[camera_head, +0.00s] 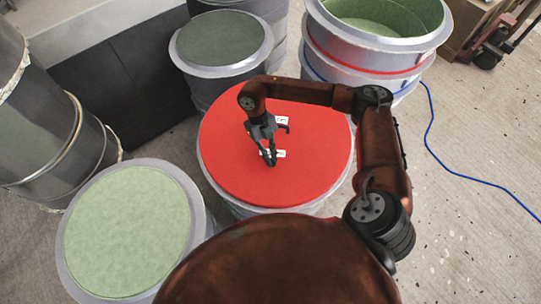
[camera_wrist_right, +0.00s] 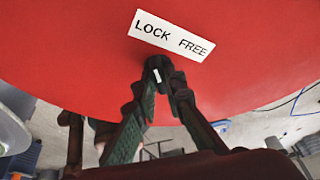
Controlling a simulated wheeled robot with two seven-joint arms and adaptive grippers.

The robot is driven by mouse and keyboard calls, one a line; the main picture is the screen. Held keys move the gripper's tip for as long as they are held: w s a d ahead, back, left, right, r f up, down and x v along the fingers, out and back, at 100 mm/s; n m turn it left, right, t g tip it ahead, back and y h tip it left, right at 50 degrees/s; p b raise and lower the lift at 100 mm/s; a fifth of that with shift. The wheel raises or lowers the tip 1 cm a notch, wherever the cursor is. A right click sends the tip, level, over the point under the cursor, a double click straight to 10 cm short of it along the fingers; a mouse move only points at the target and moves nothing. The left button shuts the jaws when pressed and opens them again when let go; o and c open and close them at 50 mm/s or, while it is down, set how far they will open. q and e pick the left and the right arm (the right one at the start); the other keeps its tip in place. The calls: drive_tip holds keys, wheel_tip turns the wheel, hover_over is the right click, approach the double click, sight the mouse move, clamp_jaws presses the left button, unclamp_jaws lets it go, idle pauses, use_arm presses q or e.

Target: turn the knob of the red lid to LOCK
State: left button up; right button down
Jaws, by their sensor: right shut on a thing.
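The red lid (camera_head: 225,165) lies on a grey drum in the middle of the head view. It also fills the top of the right wrist view (camera_wrist_right: 70,50). My right gripper (camera_head: 269,160) reaches down over the lid. In the wrist view its fingertips (camera_wrist_right: 166,78) are shut on a small dark knob (camera_wrist_right: 156,66) with a white mark. A white label (camera_wrist_right: 171,35) beside the knob reads LOCK on the left and FREE on the right. The mark is on the LOCK side of the knob, but I cannot tell its exact direction. The left gripper is out of view.
A drum with a pale green top (camera_head: 128,232) stands at front left. A grey-topped drum (camera_head: 220,40) stands behind the lid, and an open green-lined mould (camera_head: 375,50) at back right. A blue cable (camera_head: 432,135) lies on the floor at right, where there is free room.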

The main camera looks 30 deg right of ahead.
idle(0.4)
drive_tip(key=c, duration=2)
unclamp_jaws()
drive_tip(key=shift+r, duration=0.1)
drive_tip(key=v, duration=1.1)
drive_tip(key=shift+w+r, duration=0.15)
drive_tip(key=shift+r, duration=0.25)
